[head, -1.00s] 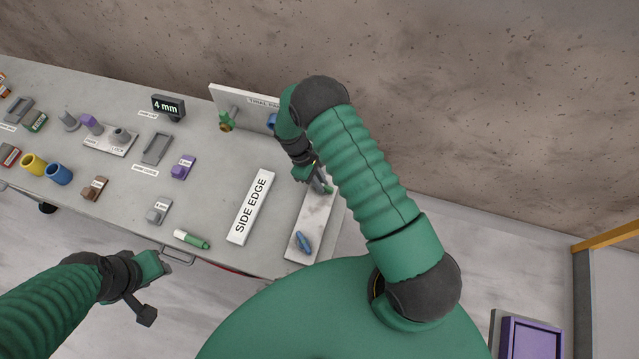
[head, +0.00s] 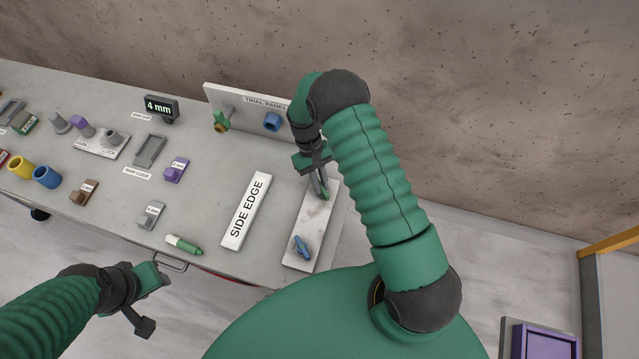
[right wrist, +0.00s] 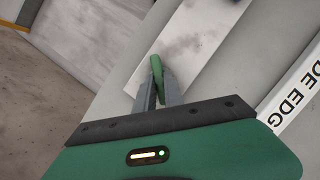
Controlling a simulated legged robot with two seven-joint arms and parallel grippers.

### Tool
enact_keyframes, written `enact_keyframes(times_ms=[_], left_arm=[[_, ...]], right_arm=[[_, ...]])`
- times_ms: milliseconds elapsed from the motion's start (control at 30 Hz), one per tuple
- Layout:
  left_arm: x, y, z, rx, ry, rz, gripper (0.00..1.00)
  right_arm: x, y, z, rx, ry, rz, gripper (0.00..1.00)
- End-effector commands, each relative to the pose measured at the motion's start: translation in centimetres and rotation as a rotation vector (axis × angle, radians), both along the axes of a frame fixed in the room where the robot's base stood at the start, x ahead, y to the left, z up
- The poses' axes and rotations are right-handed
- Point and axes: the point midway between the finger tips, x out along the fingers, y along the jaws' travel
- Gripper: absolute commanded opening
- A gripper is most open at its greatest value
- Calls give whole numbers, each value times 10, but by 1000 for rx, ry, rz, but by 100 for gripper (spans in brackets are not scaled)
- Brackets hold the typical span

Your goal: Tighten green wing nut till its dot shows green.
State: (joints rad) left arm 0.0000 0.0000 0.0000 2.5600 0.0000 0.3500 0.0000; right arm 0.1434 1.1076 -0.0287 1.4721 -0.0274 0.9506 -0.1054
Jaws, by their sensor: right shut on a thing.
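The green wing nut (head: 324,195) stands at the far end of a pale stone-like plate (head: 311,222) near the bench's right edge. My right gripper (head: 321,184) reaches down to it from behind, its fingers shut on the nut. In the right wrist view the nut (right wrist: 156,68) shows as a green wing between the two grey fingers (right wrist: 159,88). I cannot make out its dot in either view. My left gripper (head: 150,290) hangs off the bench's front edge at lower left, and its jaw opening does not show clearly.
A blue wing nut (head: 302,247) sits at the near end of the same plate. The trial panel (head: 240,99) stands behind. A green marker (head: 185,244) lies near the front edge.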

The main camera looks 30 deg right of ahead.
Motion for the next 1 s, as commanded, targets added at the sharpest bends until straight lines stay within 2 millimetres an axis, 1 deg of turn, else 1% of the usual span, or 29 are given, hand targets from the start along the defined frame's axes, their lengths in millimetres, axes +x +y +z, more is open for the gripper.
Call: enact_keyframes(times_ms=[400, 433, 567, 600, 867, 967, 1000], left_arm=[[0, 0, 0, 0, 0, 0, 36], [0, 0, 0, 0, 0, 0, 36], [0, 0, 0, 0, 0, 0, 36], [0, 0, 0, 0, 0, 0, 36], [0, 0, -1, 0, 0, 0, 36], [0, 0, -3, 0, 0, 0, 36], [0, 0, -6, 0, 0, 0, 36]], right_arm=[[-1, -1, 1, -2, 3, -10, 0], [-1, -1, 1, -2, 3, -10, 15], [-1, -1, 0, -1, 2, -9, 32], [0, -1, 0, -1, 2, -9, 35], [1, 0, 0, 0, 1, -9, 35], [4, 0, 5, 0, -2, -9, 35], [7, -1, 10, 0, -3, -9, 35]])
